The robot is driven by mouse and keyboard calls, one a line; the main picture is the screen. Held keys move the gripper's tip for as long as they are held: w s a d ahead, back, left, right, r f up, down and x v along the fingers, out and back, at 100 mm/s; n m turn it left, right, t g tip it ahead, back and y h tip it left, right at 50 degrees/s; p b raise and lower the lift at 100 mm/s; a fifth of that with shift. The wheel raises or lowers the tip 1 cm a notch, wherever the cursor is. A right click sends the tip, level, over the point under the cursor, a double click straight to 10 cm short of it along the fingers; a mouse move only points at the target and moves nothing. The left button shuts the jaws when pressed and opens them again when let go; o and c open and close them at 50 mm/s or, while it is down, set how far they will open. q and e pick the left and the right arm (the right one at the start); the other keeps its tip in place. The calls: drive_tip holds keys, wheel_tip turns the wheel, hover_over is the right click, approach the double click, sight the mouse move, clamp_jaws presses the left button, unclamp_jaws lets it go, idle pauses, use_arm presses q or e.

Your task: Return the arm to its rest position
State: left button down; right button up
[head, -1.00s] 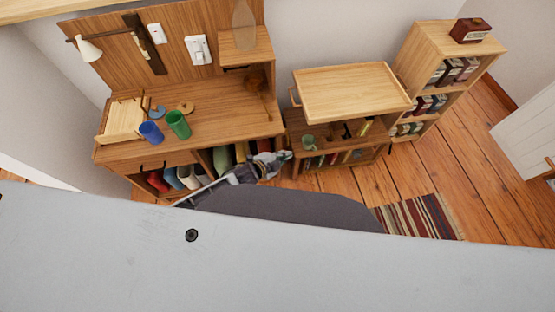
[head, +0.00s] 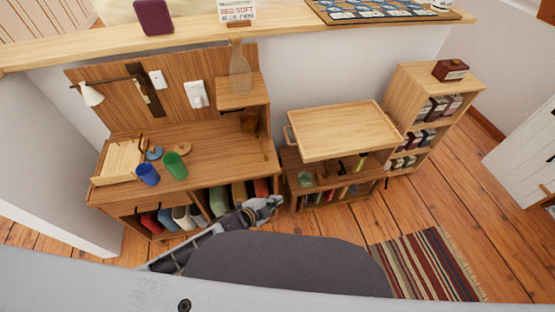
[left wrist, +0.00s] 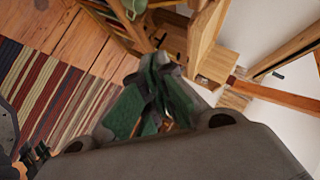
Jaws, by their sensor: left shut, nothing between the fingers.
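My left gripper (head: 268,206) is in the lower middle of the head view, in front of the desk's right end and above the floor. It is shut and empty. In the left wrist view its green-padded fingers (left wrist: 160,95) are together, with floor and furniture beyond them. My left arm comes in from the lower left. My right gripper does not show in either view.
A wooden desk (head: 215,150) holds a blue cup (head: 147,174) and a green cup (head: 175,166). To its right are a tray-topped cart (head: 345,130) and a shelf (head: 415,95). A striped rug (head: 430,265) lies on open floor at the right.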

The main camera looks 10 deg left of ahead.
use_arm(q)
drive_tip(key=shift+n, duration=0.3)
